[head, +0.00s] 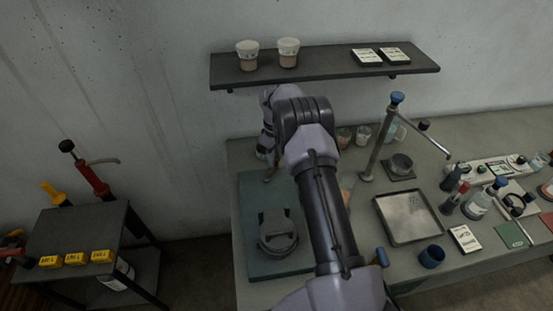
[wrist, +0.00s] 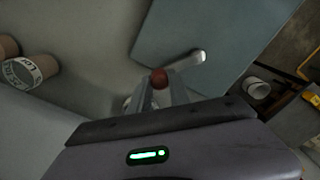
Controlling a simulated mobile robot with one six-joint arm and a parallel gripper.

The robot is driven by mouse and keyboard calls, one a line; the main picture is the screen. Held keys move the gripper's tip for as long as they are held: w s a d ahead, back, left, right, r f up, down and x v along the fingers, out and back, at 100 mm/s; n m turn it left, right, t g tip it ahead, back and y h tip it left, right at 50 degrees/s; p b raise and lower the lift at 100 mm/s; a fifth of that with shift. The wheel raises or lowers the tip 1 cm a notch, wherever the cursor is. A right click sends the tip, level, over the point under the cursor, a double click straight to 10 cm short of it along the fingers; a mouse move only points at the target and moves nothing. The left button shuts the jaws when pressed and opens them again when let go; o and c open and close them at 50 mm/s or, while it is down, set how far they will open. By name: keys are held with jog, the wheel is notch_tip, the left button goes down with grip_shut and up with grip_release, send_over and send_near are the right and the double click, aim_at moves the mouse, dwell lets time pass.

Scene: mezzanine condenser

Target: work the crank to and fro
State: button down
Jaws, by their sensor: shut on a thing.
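In the wrist view, my gripper (wrist: 160,88) is shut on the reddish-brown round knob (wrist: 159,77) of the crank. A pale metal crank arm (wrist: 192,60) with a rounded end runs from the knob to the upper right, over a blue-green plate (wrist: 170,30). In the head view, my gripper (head: 268,163) is low at the back left of the bench, by the far edge of the blue-green plate (head: 252,262). My arm crosses the middle of that view. The crank is mostly hidden there, and its pivot cannot be made out.
A round grey fitting with a handle (head: 278,232) sits on the plate. A dark shelf (head: 325,68) with cups hangs above. A metal tray (head: 408,217), a post with a blue top (head: 378,145) and several bottles stand right. A dark cart (head: 75,230) stands left.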

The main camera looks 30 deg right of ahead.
jog(key=shift+w+a+n, duration=0.1)
jog(key=shift+n, duration=0.2)
dwell(0.4)
jog(key=c, duration=1.2)
grip_release()
